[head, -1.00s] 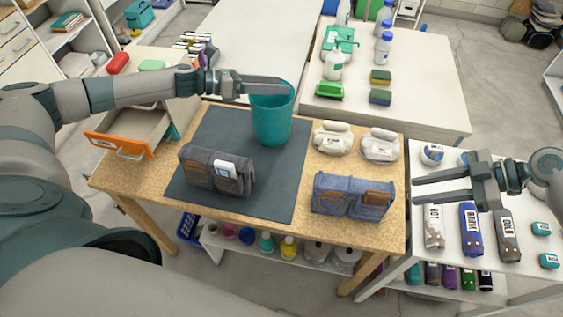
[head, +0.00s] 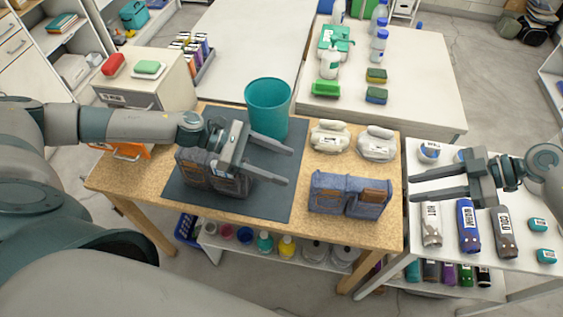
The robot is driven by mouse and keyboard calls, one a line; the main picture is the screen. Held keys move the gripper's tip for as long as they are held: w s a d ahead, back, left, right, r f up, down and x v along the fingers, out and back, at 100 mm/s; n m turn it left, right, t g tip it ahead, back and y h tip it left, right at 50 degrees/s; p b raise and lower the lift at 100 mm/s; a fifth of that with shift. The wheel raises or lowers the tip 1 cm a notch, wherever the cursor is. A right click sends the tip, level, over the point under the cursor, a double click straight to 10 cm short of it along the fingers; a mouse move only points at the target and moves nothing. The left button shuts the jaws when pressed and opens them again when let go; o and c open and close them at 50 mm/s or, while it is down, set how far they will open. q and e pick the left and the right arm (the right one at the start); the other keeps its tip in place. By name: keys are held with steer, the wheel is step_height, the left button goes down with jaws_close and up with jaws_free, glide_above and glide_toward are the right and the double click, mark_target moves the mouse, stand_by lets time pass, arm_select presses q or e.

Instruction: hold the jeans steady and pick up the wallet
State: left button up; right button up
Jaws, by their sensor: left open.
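The blue jeans (head: 328,195) lie folded at the right front of the wooden table. A brown wallet (head: 372,196) shows at their right pocket. Dark grey folded jeans (head: 188,176) lie on the dark mat, partly hidden by my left gripper (head: 284,165). The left gripper is open with nothing seen between its fingers. It hangs over the right part of the dark jeans and the mat; whether it touches them I cannot tell. My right gripper (head: 415,187) is open and empty, right of the blue jeans and over the side table's left edge.
A teal bin (head: 267,106) stands at the back of the dark mat (head: 270,195). Two pale bundled items (head: 330,137) lie behind the blue jeans.

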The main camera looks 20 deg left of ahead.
mark_target(338, 185)
arm_select(q)
steer(key=x, duration=1.7)
steer(key=shift+w+d, duration=0.15)
steer(key=shift+w, duration=0.05)
